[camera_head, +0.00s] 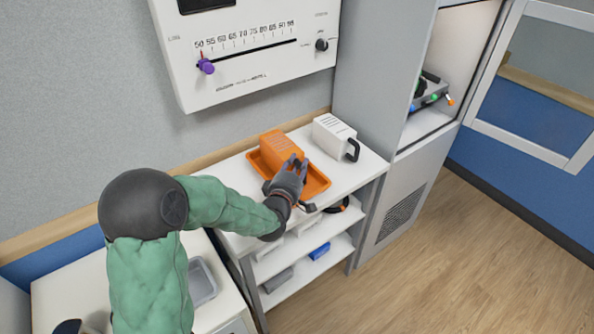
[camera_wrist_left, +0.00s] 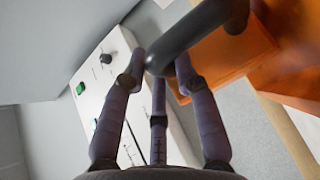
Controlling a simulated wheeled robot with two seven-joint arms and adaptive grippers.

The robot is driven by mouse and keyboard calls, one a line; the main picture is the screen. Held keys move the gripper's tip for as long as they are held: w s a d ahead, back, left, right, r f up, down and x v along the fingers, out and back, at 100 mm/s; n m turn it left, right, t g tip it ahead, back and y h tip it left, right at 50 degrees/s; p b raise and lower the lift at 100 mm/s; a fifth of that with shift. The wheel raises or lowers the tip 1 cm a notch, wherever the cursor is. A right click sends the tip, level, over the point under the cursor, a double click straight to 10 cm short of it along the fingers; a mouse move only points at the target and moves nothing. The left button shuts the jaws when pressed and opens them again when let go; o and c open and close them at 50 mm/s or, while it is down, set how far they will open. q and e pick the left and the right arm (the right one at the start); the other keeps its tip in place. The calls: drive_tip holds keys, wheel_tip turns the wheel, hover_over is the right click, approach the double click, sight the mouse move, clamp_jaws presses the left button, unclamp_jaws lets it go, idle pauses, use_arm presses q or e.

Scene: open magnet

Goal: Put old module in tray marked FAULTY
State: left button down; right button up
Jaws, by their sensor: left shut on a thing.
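The old module is an orange box (camera_head: 280,146) with vent slots on top, in or just above the orange tray (camera_head: 318,183) on the white shelf unit; I cannot tell whether it touches the tray floor. My left gripper (camera_head: 293,172) is at its near right end, shut on its dark handle. In the left wrist view the fingers (camera_wrist_left: 160,68) close around the black curved handle (camera_wrist_left: 195,35), with the orange body (camera_wrist_left: 225,55) behind it. No FAULTY marking is readable. The gripper hides part of the tray. My right gripper is not in view.
A white module (camera_head: 334,132) with a black handle stands right of the tray on the shelf top (camera_head: 238,178). A tall grey cabinet (camera_head: 372,90) bounds the right side. A wall panel with a scale (camera_head: 250,60) hangs above. Lower shelves hold a blue item (camera_head: 320,251).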

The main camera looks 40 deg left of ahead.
use_arm(q)
drive_tip(key=shift+f, duration=0.6)
drive_tip(key=shift+r, duration=0.1)
drive_tip(key=c, duration=1.3)
unclamp_jaws()
drive_tip(key=shift+f, duration=0.3)
drive_tip(key=o, duration=0.4)
drive_tip(key=shift+c, duration=0.2)
drive_tip(key=shift+r, duration=0.1)
